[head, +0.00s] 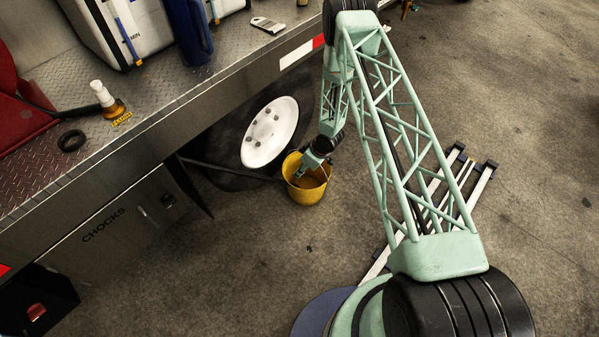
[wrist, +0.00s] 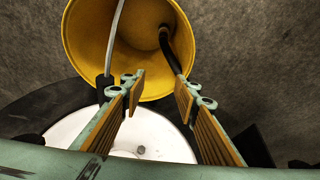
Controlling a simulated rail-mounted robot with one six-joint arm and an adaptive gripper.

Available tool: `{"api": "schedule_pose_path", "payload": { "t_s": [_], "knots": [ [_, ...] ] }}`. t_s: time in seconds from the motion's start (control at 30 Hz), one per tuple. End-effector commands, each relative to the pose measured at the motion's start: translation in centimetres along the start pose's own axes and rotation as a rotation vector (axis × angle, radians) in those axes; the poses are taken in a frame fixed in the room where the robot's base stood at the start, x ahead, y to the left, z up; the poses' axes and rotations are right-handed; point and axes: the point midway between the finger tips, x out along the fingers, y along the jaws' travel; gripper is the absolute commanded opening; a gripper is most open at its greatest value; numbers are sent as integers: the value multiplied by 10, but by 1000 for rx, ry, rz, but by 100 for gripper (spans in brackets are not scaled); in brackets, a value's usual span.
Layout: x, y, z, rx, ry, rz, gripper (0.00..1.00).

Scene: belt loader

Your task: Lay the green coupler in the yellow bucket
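The yellow bucket (head: 312,192) stands on the floor beside the vehicle's wheel. In the wrist view the bucket (wrist: 84,50) opens toward the camera, with a thin grey bar crossing it on the left and a dark curved piece inside at the right. My gripper (wrist: 160,84) is open, its two fingers spread apart with nothing between them. In the head view my gripper (head: 299,174) is at the bucket's mouth, partly hiding its rim. I cannot make out the green coupler in either view; the bucket's floor is only partly visible.
The vehicle's metal deck (head: 160,100) holds a white-capped amber bottle (head: 108,101), a black ring (head: 71,141), a blue cylinder (head: 190,30) and a handheld device (head: 268,25). A white wheel hub (head: 270,132) is close behind the bucket. Concrete floor (head: 240,260) is clear in front.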

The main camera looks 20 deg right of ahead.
Motion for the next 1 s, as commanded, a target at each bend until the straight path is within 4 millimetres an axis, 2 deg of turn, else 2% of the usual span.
{"api": "schedule_pose_path", "payload": {
  "t_s": [0.4,0.6,1.0],
  "knots": [
    [-47,0,0,1,0,1,29],
    [-64,0,0,0,-1,0,29],
    [-76,-1,1,0,-1,-1,29]
  ]
}}
